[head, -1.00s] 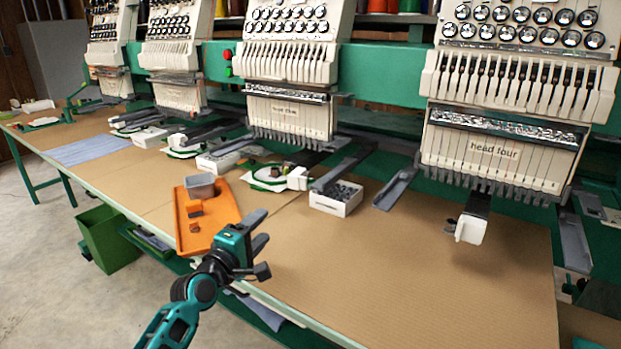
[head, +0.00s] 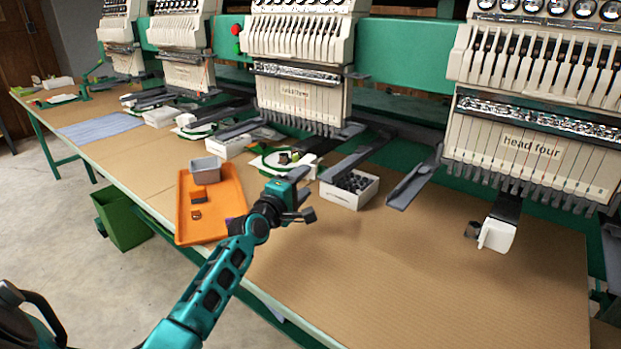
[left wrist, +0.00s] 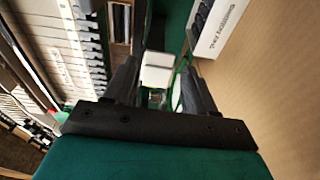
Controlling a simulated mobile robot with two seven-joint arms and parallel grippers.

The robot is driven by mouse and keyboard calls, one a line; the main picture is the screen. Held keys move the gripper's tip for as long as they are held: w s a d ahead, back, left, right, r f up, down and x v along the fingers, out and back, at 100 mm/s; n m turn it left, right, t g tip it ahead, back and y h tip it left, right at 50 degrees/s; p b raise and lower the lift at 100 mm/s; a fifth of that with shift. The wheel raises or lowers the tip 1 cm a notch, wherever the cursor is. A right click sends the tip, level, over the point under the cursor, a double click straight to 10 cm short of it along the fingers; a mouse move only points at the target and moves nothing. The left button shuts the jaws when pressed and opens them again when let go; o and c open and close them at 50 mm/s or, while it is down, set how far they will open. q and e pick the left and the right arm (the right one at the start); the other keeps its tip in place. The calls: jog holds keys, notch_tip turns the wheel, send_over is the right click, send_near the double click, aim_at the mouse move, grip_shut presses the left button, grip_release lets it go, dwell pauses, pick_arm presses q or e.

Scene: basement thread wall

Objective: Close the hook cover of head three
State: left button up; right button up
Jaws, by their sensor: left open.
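Head three (head: 300,97) is the cream sewing head in the middle of the head view, its label partly legible. My left gripper (head: 300,196) is low over the table in front of it and covers the end of its lower arm. In the left wrist view a white block (left wrist: 157,70), apparently head three's hook cover, lies beyond and between the open fingers (left wrist: 150,85). The fingers appear apart from it. I cannot tell how far the cover is swung. My right gripper is not in view.
A green hoop (head: 258,163) lies just behind my gripper. A white box of dark bobbins (head: 331,194) stands close to its right. An orange tray (head: 222,222) with a grey bin (head: 205,170) is at its left. Head four's white cover (head: 497,235) is at right. Front table is clear.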

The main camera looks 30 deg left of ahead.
aim_at(313, 174)
pick_arm(q)
jog(key=shift+w+a+b, duration=0.2)
jog(key=shift+w+b, duration=0.25)
jog(key=shift+w, duration=1.75)
jog(key=shift+c, duration=0.4)
grip_shut()
